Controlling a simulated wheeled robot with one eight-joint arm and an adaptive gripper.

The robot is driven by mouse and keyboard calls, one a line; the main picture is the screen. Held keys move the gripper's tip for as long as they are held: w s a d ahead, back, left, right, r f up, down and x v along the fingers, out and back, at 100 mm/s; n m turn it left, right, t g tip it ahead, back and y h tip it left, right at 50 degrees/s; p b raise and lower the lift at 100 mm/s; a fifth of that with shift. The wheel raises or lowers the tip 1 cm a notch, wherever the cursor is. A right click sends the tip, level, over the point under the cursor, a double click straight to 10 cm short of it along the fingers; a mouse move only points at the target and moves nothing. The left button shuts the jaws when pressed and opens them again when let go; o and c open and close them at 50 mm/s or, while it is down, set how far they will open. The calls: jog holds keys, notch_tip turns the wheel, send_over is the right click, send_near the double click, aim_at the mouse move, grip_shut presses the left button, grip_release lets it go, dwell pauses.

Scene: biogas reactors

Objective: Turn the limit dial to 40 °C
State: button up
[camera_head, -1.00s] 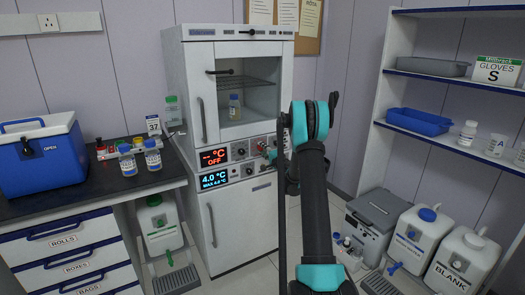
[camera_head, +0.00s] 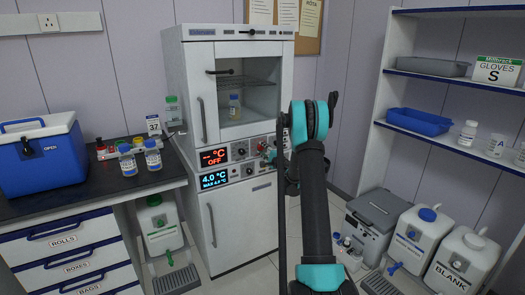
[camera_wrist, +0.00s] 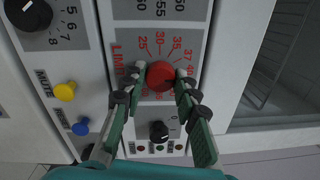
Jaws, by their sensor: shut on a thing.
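The limit dial (camera_wrist: 160,75) is a round red knob in the wrist view. A red scale marked 25, 30, 35, 37 and 40 curves over its top and right side, beside the word LIMIT. My gripper (camera_wrist: 158,80) has one finger on each side of the knob and is shut on it. The knob's pointer mark cannot be made out. In the head view my arm covers part of the cabinet's control panel (camera_head: 238,163), and my gripper (camera_head: 268,154) is small at the panel's right end. The upper display (camera_head: 213,158) reads OFF in red.
In the wrist view a black knob (camera_wrist: 158,131) lies just below the dial. Another black knob (camera_wrist: 28,12), a yellow button (camera_wrist: 65,91) and a blue button (camera_wrist: 80,128) are to the left. The lower display (camera_head: 214,179) reads 4.0 °C. Shelves (camera_head: 455,82) stand at the right.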

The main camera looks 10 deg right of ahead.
jog(key=o, duration=1.2)
jog(key=shift+c, duration=0.2)
jog(key=v, duration=1.2)
jog(key=shift+a, duration=0.1)
jog(key=s+a+r+n+g, duration=0.1)
jog(key=s+a+n+g, duration=0.35)
jog(key=s+a, duration=0.45)
jog(key=s+a+r+n+g, duration=0.1)
jog(key=s+a+n+g, duration=0.4)
jog(key=s, duration=0.6)
jog(key=s+d+f+n+g+h, duration=0.2)
jog(key=s+f+n+h, duration=0.1)
jog(key=s, duration=1)
jog(key=s+d+f+n+g+h, duration=0.2)
jog(key=s+f+n, duration=0.2)
jog(key=s, duration=1)
jog(key=shift+s+f+h, duration=0.25)
jog(key=shift+f+h, duration=0.15)
jog(key=shift+f, duration=0.3)
